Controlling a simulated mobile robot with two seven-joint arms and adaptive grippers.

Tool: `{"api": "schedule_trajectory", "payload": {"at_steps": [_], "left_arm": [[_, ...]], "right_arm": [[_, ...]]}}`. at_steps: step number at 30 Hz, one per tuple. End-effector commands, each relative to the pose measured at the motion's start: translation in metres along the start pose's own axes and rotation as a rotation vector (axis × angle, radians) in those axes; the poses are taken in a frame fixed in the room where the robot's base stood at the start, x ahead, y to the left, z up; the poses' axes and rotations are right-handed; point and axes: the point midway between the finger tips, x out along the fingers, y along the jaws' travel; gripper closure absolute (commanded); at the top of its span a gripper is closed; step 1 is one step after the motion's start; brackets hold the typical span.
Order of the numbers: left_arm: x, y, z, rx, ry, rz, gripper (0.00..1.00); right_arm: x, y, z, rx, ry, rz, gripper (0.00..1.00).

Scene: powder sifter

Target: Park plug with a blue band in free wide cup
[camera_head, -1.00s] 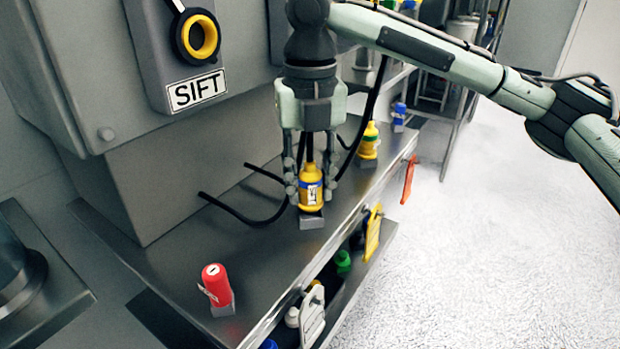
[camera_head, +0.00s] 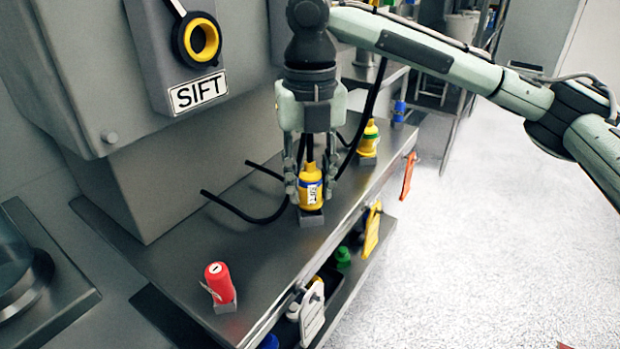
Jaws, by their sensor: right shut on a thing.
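A yellow plug with a blue band and a white label (camera_head: 311,190) stands upright at a small grey cup (camera_head: 311,219) on the metal shelf. My right gripper (camera_head: 311,182) points down from above and is shut on this plug, a finger on each side. The plug's base is at the cup's top; I cannot tell how deep it sits. A yellow plug with a green band (camera_head: 369,140) stands in another grey holder farther back. A red plug (camera_head: 218,281) stands in a grey holder at the front left. My left gripper is not in view.
The grey sifter housing with a SIFT sign (camera_head: 198,92) rises behind the metal shelf (camera_head: 180,262). Black cables (camera_head: 245,216) curve over the shelf near the gripper. Coloured tags (camera_head: 372,230) hang at the shelf's front edge, and a lower shelf holds more items.

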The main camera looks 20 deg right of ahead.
Motion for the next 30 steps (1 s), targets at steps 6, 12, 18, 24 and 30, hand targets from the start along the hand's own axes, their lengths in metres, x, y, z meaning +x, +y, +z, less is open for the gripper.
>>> {"api": "schedule_trajectory", "payload": {"at_steps": [6, 12, 18, 24, 30], "left_arm": [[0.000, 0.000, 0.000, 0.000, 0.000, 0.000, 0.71], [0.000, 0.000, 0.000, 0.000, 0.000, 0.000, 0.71], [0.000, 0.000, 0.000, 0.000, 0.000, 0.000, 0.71], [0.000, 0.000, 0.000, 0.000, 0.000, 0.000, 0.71], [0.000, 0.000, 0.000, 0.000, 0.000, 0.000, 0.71]], "right_arm": [[0.003, 0.000, 0.000, 0.000, 0.000, 0.000, 1.00], [0.006, 0.000, 0.000, 0.000, 0.001, 0.000, 1.00], [0.009, 0.000, 0.000, 0.000, 0.001, 0.000, 1.00], [0.012, 0.000, 0.000, 0.000, 0.000, 0.000, 1.00], [0.013, 0.000, 0.000, 0.000, 0.000, 0.000, 0.51]]}}
